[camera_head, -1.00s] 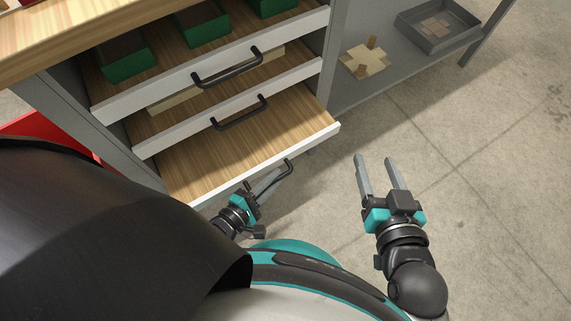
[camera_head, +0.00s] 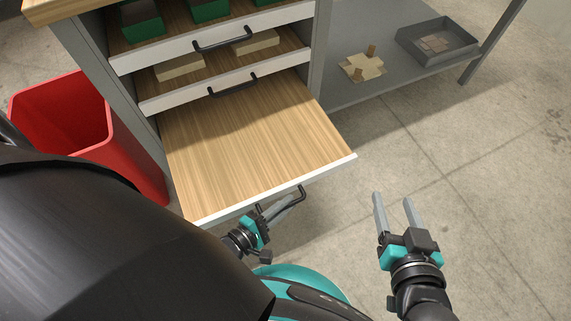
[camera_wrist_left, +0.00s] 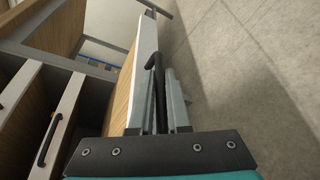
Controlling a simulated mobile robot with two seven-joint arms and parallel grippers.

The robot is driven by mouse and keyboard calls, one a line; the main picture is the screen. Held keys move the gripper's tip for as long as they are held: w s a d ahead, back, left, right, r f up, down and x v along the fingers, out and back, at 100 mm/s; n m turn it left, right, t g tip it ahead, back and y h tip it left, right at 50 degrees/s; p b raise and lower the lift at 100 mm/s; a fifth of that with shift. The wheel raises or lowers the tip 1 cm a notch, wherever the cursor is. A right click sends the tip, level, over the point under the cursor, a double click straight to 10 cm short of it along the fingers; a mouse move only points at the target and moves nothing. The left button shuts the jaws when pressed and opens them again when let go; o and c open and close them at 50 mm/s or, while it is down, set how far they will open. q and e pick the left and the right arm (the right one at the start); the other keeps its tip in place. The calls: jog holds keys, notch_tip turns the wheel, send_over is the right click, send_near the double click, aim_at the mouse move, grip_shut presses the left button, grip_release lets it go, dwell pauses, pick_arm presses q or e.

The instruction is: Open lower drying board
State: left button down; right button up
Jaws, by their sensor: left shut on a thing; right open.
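The lower drying board (camera_head: 250,140) is a wooden pull-out board with a white front edge, extended far out of the cabinet and empty. Its black handle (camera_head: 301,190) hangs at the front edge. My left gripper (camera_head: 275,212) is shut on that handle. In the left wrist view the left gripper's fingers (camera_wrist_left: 165,105) close around the black handle (camera_wrist_left: 156,75) beside the white front edge. My right gripper (camera_head: 396,212) is open and empty, to the right of the board, above the floor.
Two boards above, the middle one (camera_head: 205,91) and the upper one (camera_head: 215,38), are partly out and carry wooden pieces and green boxes. A red bin (camera_head: 70,125) stands left of the cabinet. A grey shelf (camera_head: 385,85) at right holds a tray (camera_head: 437,42) and a cardboard piece (camera_head: 362,67). The floor at right is clear.

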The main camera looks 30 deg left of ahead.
pick_arm(q)
jog(key=c, duration=0.9)
grip_release()
jog(key=shift+s, duration=0.1)
jog(key=shift+s+a+r, duration=0.15)
jog(key=shift+s+a, duration=0.1)
jog(key=shift+s, duration=0.3)
jog(key=p+v, duration=0.3)
jog(key=v, duration=1.1)
pick_arm(e)
jog(key=s+d+g+h, duration=0.3)
jog(key=s+d+g, duration=0.1)
jog(key=d, duration=0.3)
jog(key=shift+s+f+g, duration=0.15)
jog(key=shift+f+g, duration=0.05)
jog(key=shift+g, duration=0.7)
pick_arm(q)
jog(key=shift+p, duration=0.3)
pick_arm(e)
jog(key=shift+f, duration=0.1)
